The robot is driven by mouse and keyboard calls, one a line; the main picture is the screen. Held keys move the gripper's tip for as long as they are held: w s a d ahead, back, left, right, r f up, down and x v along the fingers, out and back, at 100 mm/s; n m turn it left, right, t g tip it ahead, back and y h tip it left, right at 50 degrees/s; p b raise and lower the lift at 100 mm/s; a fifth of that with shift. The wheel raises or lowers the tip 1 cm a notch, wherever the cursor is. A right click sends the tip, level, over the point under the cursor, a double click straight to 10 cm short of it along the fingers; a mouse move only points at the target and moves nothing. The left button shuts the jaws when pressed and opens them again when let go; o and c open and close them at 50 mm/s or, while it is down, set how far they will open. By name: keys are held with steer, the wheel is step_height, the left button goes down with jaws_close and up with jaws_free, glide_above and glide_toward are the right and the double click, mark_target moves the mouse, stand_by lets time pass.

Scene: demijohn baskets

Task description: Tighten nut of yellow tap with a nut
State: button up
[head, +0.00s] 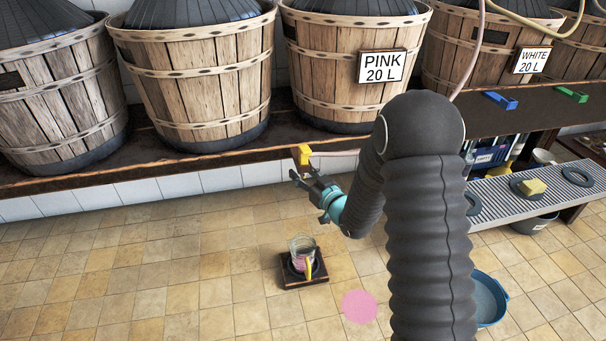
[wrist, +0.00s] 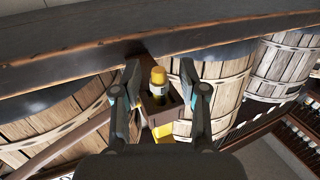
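The yellow tap (head: 305,153) sits at the front edge of the dark shelf, below the baskets. In the wrist view a yellow cylindrical part of the tap (wrist: 158,77) with a pale band shows above a brown block (wrist: 158,104), with more yellow below it. I cannot make out which part is the nut. My gripper (head: 299,178) is just below the tap in the head view. In the wrist view my gripper (wrist: 159,82) is open, one finger on each side of the tap, with gaps visible; I see no clear contact.
Wooden baskets, one marked PINK 20 L (head: 381,67), stand on the shelf (head: 220,160). A glass jug (head: 301,247) with pink liquid stands on a dark base (head: 303,283). A pink puddle (head: 360,306) and a blue tub (head: 489,298) are on the floor. The left floor is clear.

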steer(key=shift+s, duration=0.1)
steer(key=v, duration=1.2)
